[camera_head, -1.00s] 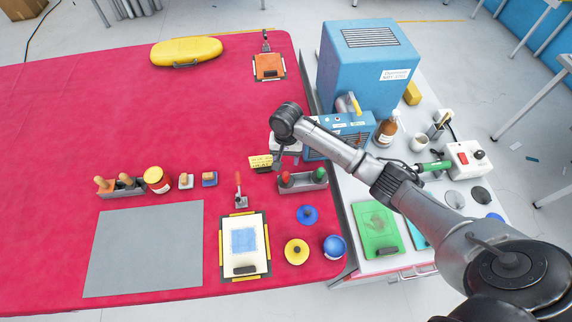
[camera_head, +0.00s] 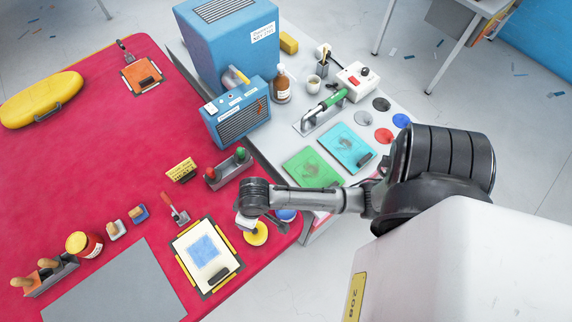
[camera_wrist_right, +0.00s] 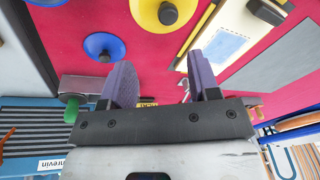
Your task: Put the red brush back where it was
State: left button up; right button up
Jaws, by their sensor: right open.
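A grey rack (camera_head: 232,172) on the red table holds a red-handled tool (camera_head: 211,173) and a green-handled tool (camera_head: 240,154), both upright. The red one looks like the red brush, but its bristles are hidden in the rack. My right gripper (camera_head: 246,222) is open and empty, in front of the rack and beside the yellow disc (camera_head: 257,234). In the wrist view its purple fingers (camera_wrist_right: 165,85) stand apart with red cloth between them. The rack (camera_wrist_right: 88,88) and green handle (camera_wrist_right: 72,109) show left of the fingers there; the red handle is hidden. My left gripper is out of view.
A yellow sign (camera_head: 181,169) stands left of the rack. A red-handled scraper-like tool (camera_head: 176,210) lies near the framed board (camera_head: 229,247). A blue disc (camera_wrist_right: 104,46) lies by my right gripper. The blue heater-like box (camera_head: 238,112) stands behind the rack.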

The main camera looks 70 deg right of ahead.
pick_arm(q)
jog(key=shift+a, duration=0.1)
pick_arm(e)
jog(key=s+d+r+n+t+h, duration=0.1)
jog(key=s+r, duration=0.3)
jog(key=s, duration=0.7)
jog(key=shift+r+n+t, duration=0.3)
jog(key=shift+n, duration=0.4)
jog(key=shift+w, duration=0.1)
